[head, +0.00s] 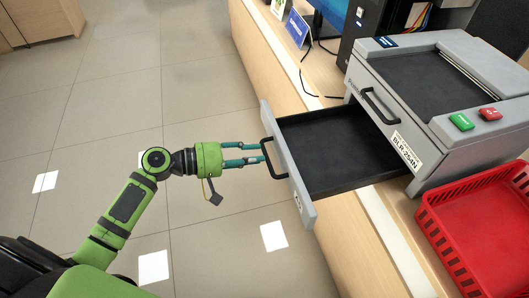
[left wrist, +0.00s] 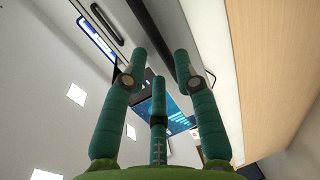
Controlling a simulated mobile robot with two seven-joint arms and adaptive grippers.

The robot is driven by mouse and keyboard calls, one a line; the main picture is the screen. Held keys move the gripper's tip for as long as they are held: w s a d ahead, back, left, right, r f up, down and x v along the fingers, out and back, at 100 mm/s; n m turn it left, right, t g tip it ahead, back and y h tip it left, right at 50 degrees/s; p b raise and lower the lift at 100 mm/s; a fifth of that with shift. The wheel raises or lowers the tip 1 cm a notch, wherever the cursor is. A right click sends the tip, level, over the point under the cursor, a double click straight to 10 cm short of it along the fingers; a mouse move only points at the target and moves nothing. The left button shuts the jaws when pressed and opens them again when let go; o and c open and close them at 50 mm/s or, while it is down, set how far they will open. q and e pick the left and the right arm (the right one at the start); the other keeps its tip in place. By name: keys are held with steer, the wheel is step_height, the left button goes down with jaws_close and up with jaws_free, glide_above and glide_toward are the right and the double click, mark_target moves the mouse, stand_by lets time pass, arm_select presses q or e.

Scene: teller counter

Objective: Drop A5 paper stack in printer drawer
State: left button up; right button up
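The grey printer (head: 418,130) stands on the counter with its drawer (head: 335,150) pulled out toward the left. The drawer's dark tray is empty where it shows. My left gripper (head: 262,153) is at the black handle (head: 272,172) on the drawer front. Its teal fingers are spread apart, also in the left wrist view (left wrist: 160,70), where a dark bar runs close to the right finger. I cannot tell whether the fingers touch the handle. No A5 paper stack can be made out. My right gripper is not in view.
A red basket (head: 485,235) stands on the counter at the right, near the printer. Green (head: 461,121) and red (head: 489,113) buttons are on the printer top. A blue sign (head: 297,28) and a dark computer case (head: 372,25) stand farther back. Floor left of the counter is clear.

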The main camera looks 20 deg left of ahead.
mark_target(265, 154)
arm_select(q)
steer(key=x, duration=0.3)
steer(key=shift+w+d, duration=0.25)
steer(key=shift+w+d+f, duration=0.1)
steer(key=shift+f, duration=0.05)
jaws_close()
steer(key=v, duration=0.3)
steer(key=shift+f, duration=0.35)
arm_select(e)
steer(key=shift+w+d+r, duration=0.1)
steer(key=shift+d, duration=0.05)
arm_select(q)
jaws_free()
